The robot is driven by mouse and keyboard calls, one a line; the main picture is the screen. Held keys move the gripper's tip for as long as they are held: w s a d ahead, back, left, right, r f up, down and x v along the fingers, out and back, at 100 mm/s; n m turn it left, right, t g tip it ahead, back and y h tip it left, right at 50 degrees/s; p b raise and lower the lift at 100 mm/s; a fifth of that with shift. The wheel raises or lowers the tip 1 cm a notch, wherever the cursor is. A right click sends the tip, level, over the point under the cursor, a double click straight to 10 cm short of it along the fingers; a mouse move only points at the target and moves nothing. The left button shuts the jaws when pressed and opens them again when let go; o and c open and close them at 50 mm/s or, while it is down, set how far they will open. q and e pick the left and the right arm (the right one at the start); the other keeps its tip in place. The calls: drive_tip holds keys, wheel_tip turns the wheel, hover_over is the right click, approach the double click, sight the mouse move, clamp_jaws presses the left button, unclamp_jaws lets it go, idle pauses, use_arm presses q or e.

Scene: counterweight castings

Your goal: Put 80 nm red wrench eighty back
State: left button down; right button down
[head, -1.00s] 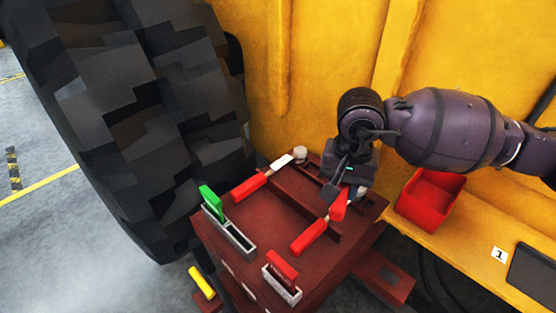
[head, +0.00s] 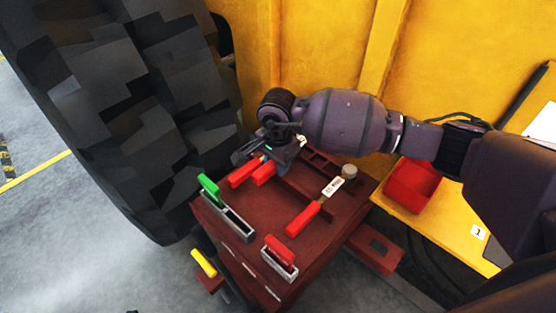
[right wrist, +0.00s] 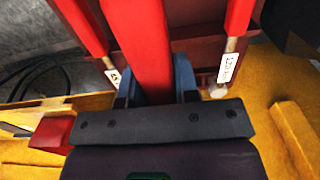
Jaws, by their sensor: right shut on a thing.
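My right gripper (head: 272,150) is shut on a red-handled wrench (head: 264,174), held over the back left of the dark red cart top. Its handle also fills the middle of the right wrist view (right wrist: 140,45); its label and head are hidden by the gripper. A second red-handled wrench (head: 242,173) lies close to its left, partly covered by the gripper; its label in the right wrist view (right wrist: 229,67) seems to read 120 nm. A third red-handled wrench (head: 304,219) with a white label and round head lies to the right. My left gripper is not in view.
On the cart top (head: 265,222), a green-handled tool (head: 209,188) and a red-handled tool (head: 280,250) stand in grey holders at the front. A red bin (head: 412,186) sits on the yellow ledge at right. A large tyre (head: 120,110) stands at left, with a yellow wall behind.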

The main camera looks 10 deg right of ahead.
use_arm(q)
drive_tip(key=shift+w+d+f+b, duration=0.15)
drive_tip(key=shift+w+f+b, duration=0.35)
drive_tip(key=shift+b, duration=0.45)
use_arm(e)
wheel_tip(320, 180, down, 4)
drive_tip(key=shift+f, duration=0.15)
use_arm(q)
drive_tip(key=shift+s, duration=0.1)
